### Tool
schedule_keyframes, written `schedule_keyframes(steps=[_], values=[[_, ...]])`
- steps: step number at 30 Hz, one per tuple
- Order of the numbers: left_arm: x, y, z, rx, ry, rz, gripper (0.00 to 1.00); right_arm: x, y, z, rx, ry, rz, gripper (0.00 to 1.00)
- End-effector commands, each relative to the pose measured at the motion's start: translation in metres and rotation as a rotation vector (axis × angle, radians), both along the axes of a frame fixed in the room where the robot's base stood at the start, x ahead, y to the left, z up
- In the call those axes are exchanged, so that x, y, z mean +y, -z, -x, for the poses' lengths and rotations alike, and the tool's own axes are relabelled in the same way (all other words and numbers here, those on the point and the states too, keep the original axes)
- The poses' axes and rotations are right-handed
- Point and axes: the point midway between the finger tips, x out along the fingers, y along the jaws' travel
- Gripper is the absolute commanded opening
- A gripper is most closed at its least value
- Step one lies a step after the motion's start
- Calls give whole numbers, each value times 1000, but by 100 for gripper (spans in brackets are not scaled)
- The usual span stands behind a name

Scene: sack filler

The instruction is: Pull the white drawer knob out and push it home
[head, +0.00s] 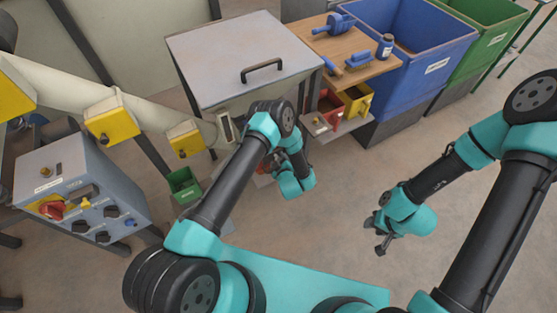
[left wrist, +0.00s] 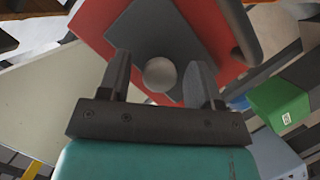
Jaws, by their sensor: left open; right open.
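The white drawer knob (left wrist: 160,74) is a round ball in the left wrist view. It stands in front of a dark grey panel (left wrist: 165,35) with a red surround (left wrist: 98,22). My left gripper (left wrist: 160,80) is open, with one finger on each side of the knob; gaps show between knob and fingers, and I cannot tell how deep the knob sits between them. In the head view my left arm hides the knob, and the left gripper is mostly hidden too. My right gripper (head: 380,236) is open and empty above the floor at the right.
A grey box with a black handle (head: 262,70) stands behind my left arm. A grey control box (head: 80,195) is at the left, and a small green bin (head: 184,185) is near the arm. A wooden shelf (head: 345,55) and a blue bin (head: 425,35) are at the back right.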

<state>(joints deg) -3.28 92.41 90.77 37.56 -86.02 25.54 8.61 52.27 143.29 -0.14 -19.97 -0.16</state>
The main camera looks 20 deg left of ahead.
Motion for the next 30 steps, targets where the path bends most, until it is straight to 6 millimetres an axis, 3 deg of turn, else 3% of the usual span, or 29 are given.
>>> schedule_keyframes(steps=[12, 30], values=[[4, 2, -6, 0, 0, -1, 58, 0, 0, 0, 0, 0, 0, 43], [4, 2, -6, 0, 0, -1, 0, 0, 0, 0, 0, 0, 0, 43]])
